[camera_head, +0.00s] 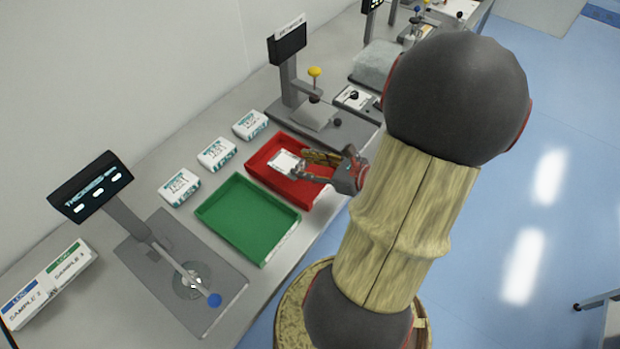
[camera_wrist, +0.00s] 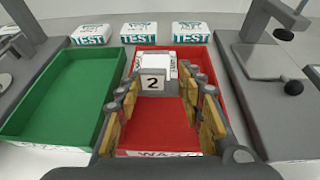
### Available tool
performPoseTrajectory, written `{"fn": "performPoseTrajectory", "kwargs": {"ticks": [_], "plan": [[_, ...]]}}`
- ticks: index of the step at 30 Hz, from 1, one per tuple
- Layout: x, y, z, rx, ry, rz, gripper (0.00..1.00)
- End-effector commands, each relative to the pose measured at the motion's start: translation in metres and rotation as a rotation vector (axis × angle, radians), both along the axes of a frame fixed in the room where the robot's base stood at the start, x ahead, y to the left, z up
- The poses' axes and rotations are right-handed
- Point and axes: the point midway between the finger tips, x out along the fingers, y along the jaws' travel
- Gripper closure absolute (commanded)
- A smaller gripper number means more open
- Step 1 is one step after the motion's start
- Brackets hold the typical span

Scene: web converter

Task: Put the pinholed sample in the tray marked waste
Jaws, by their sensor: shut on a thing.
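A white sample block (camera_wrist: 152,83) with a "2" on its front face is between my fingertips in the wrist view. It also shows as a small white block (camera_head: 285,161) in the head view. My gripper (camera_head: 303,165) is shut on it, inside the outline of the red tray (camera_head: 325,205). The red tray also shows in the wrist view (camera_wrist: 165,110), with a partly hidden label starting "WAS" on its near edge. I cannot tell whether the block touches the tray floor. No pinholes can be made out at this size.
An empty green tray (camera_head: 245,215) stands beside the red one. Several white boxes marked TEST (camera_head: 217,154) stand behind the trays. A thickness gauge (camera_head: 180,270) and another press-like instrument (camera_head: 310,115) flank them. Sample 1 and 2 label holders (camera_head: 50,285) stand at the left.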

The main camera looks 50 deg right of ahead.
Motion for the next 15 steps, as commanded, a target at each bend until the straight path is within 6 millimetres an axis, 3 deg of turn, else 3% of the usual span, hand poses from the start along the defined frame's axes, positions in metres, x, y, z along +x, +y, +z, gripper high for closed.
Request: {"fn": "performPoseTrajectory", "kwargs": {"ticks": [3, 15], "plan": [[0.004, -0.011, -0.018, 0.0, 0.0, 0.0, 0.86], [0.009, -0.026, -0.035, -0.001, 0.0, 0.0, 0.86]]}}
